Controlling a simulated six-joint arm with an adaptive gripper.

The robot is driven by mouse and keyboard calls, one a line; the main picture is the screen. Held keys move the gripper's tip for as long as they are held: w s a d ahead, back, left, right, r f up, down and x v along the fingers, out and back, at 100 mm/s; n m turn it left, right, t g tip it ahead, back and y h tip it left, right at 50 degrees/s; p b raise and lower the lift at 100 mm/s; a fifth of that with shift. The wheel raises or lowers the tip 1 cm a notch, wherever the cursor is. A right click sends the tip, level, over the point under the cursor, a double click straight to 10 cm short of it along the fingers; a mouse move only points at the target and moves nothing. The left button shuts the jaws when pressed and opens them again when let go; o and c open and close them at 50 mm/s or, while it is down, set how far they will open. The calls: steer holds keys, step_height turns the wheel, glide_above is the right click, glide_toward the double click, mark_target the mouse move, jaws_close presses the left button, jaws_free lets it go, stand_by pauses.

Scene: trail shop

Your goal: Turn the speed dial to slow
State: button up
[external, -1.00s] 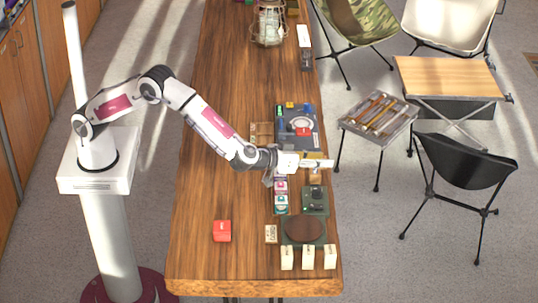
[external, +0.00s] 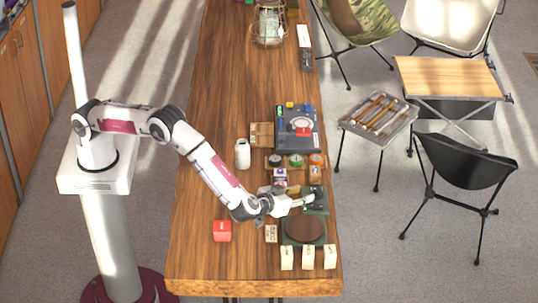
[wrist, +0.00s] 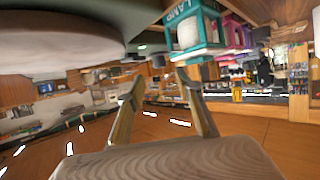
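A small dark green box (external: 317,208) stands near the right edge of the wooden table, behind a green turntable with a round brown platter (external: 303,230). My gripper (external: 311,199) reaches over the green box from the left, low and tilted nearly flat. In the wrist view my gripper (wrist: 160,88) has its two fingers apart, with nothing between them. The speed dial cannot be made out; the gripper covers part of the green box, and I cannot tell whether the fingers touch it. The large pale disc (wrist: 60,35) in the wrist view looks like the platter seen close up.
A teal lamp box (wrist: 195,28) stands close by in the wrist view. Cream blocks (external: 309,257) stand before the turntable, a small card (external: 271,234) to its left. A red cube (external: 222,231) and white canister (external: 243,154) stand left. The left tabletop is mostly clear.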

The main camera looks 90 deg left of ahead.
mark_target(315, 190)
steer(key=shift+w, duration=0.1)
steer(key=shift+x, duration=3.8)
jaws_close()
